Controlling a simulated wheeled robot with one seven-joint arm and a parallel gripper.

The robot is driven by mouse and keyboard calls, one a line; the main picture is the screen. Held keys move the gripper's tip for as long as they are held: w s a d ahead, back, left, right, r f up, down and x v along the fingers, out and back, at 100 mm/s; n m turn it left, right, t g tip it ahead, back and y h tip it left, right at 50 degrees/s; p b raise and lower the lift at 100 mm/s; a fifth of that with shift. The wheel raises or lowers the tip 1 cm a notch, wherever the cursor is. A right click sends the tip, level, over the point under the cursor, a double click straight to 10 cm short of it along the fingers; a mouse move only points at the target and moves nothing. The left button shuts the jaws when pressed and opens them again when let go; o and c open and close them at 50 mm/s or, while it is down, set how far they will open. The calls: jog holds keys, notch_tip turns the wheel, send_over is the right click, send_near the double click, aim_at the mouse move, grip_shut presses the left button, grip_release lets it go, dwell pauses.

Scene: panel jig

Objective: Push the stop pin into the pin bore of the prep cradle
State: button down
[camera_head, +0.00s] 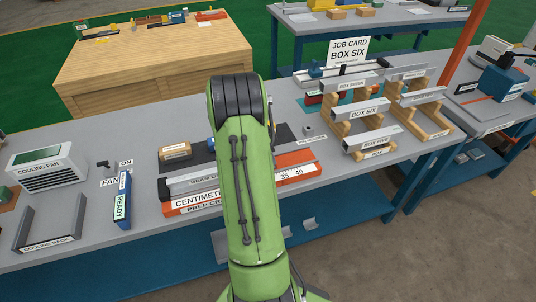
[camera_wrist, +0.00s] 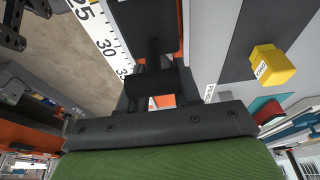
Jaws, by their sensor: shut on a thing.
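The prep cradle (camera_head: 296,160) is a long orange and grey fixture with a white centimetre scale along its front. It lies on the grey bench, and my green arm hides its middle. In the wrist view the cradle's scale (camera_wrist: 104,42) runs along the left of my gripper (camera_wrist: 153,62). My gripper is over the cradle with its dark jaws closed together. The stop pin cannot be made out; what is between the jaws is hidden by the dark fingers. I cannot see the pin bore or whether the pin touches it. In the head view my arm hides the gripper.
A small grey holder (camera_head: 308,130) stands behind the cradle. A yellow block (camera_wrist: 272,66) is right of my gripper in the wrist view. Wooden racks with labelled bars (camera_head: 364,108) stand to the right. A cooling fan box (camera_head: 47,167) and a blue READY unit (camera_head: 123,200) are left.

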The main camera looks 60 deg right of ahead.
jog(key=shift+f+b, duration=0.4)
jog(key=shift+f, duration=0.1)
jog(key=c, duration=0.7)
grip_release()
jog(key=p+v, duration=0.3)
jog(key=v, duration=1.2)
jog(key=shift+w+a+r+p, duration=0.1)
jog(key=shift+a+r+p, duration=0.05)
jog(key=shift+r+p, duration=0.25)
